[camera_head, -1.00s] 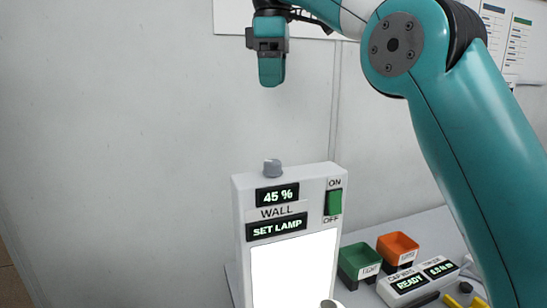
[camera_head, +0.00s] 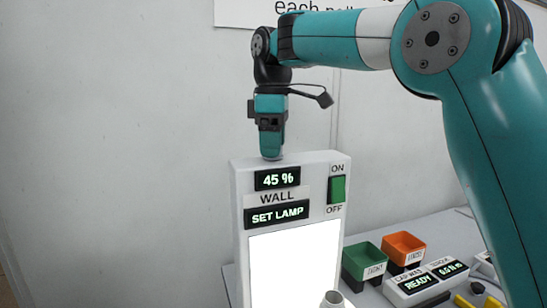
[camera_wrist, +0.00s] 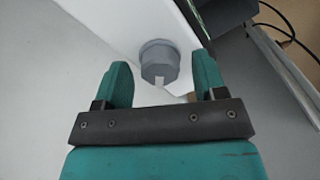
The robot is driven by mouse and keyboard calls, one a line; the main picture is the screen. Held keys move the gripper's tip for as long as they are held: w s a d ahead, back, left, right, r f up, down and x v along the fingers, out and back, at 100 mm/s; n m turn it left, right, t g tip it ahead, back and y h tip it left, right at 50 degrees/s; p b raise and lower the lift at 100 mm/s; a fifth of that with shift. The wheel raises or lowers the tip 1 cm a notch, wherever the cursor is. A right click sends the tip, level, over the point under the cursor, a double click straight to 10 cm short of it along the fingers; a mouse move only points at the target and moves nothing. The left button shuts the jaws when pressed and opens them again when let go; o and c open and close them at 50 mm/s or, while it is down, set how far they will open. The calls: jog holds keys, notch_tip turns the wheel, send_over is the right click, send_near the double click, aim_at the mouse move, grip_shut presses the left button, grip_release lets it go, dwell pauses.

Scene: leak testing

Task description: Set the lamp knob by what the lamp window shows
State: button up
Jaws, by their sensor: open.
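The white lamp box (camera_head: 238,200) stands upright with a bright white lit panel (camera_head: 293,270). Its upper window (camera_head: 277,179) reads "45 %", and the window below (camera_head: 276,213) reads "SET LAMP", with a "WALL" label (camera_head: 279,197) between them. The grey lamp knob on top of the box is mostly hidden by my gripper (camera_head: 271,146) in the head view. In the wrist view the knob (camera_wrist: 160,62) shows a pale pointer mark and lies between the two teal fingertips. My gripper (camera_wrist: 162,78) is open there, with gaps at both sides of the knob.
A green ON/OFF switch (camera_head: 338,189) sits at the box's upper right. On the bench to the right are a green bin (camera_head: 363,266), an orange bin (camera_head: 403,249) and a display unit (camera_head: 418,292) reading "READY". A metal cylinder top (camera_head: 333,299) stands before the lit panel.

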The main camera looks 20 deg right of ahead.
jog(key=shift+f, duration=0.3)
jog(key=c, duration=0.9)
jog(key=shift+c, duration=0.2)
jog(key=shift+r, duration=0.1)
jog(key=m+p, duration=0.3)
jog(key=m, duration=0.1)
jog(key=shift+r+m, duration=0.1)
jog(key=shift+m, duration=0.2)
jog(key=m+p, duration=0.3)
jog(key=m, duration=0.2)
jog(key=shift+m, duration=0.4)
jog(key=shift+f, duration=0.2)
